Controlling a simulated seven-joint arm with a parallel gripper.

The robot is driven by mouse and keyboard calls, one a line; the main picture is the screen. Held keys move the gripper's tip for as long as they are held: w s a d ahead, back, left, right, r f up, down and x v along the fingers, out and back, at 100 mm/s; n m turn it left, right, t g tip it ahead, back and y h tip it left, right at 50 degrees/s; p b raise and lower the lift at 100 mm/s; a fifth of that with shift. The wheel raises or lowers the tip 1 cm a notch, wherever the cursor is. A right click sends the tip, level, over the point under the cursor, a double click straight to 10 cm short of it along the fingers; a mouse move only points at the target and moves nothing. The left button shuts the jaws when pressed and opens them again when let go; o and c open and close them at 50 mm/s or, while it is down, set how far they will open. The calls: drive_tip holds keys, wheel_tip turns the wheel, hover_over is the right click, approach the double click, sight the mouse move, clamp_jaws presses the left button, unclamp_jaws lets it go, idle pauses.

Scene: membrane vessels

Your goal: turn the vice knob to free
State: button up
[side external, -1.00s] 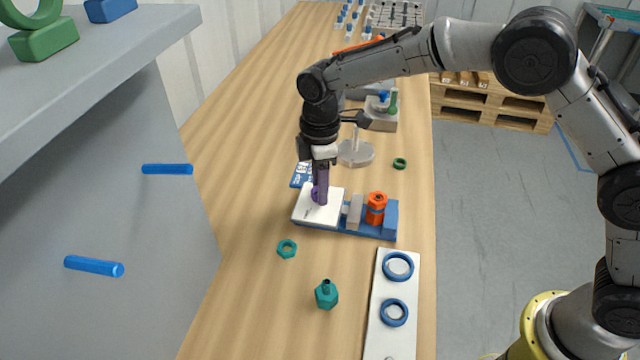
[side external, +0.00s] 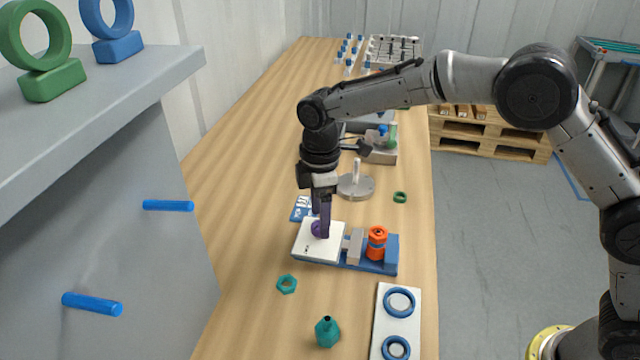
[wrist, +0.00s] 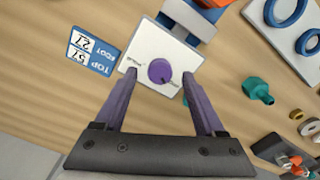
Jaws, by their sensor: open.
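The purple vice knob (wrist: 160,72) sits on a white plate (wrist: 150,47) on top of the vice. A small pointer on the knob faces the lower right in the wrist view, near a printed mark too small to read. Another mark is at the plate's left. My gripper (side external: 320,222) points down over the plate in the side view. Its two purple fingers are open, one on each side of the knob in the wrist view, with gaps to both. I cannot tell the exact fingertip height. The vice's blue base (side external: 345,264) holds a grey jaw and an orange part (side external: 377,243).
A blue-and-white card (wrist: 92,50) lies beside the plate. A grey stand with a post (side external: 356,186) is behind the vice. A teal nut (side external: 287,284), teal bottle-shaped part (side external: 327,333) and white board with blue rings (side external: 384,325) are in front. A grey shelf (side external: 110,80) is at left.

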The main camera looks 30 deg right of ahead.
wheel_tip(320, 180, up, 12)
drive_tip(key=shift+r, duration=0.2)
idle(0.4)
drive_tip(key=s+d+r+m+t, duration=0.3)
drive_tip(key=s+d+r+m, duration=0.1)
drive_tip(key=s+d+r, duration=0.9)
drive_tip(key=s+d+f+m+t, duration=0.25)
drive_tip(key=s+d+m, duration=0.3)
drive_tip(key=s, duration=0.65)
drive_tip(key=s+d+f+m, duration=0.1)
drive_tip(key=s+f+m, duration=0.4)
drive_tip(key=f, duration=0.5)
drive_tip(key=shift+s+d, duration=0.25)
drive_tip(key=shift+s, duration=0.05)
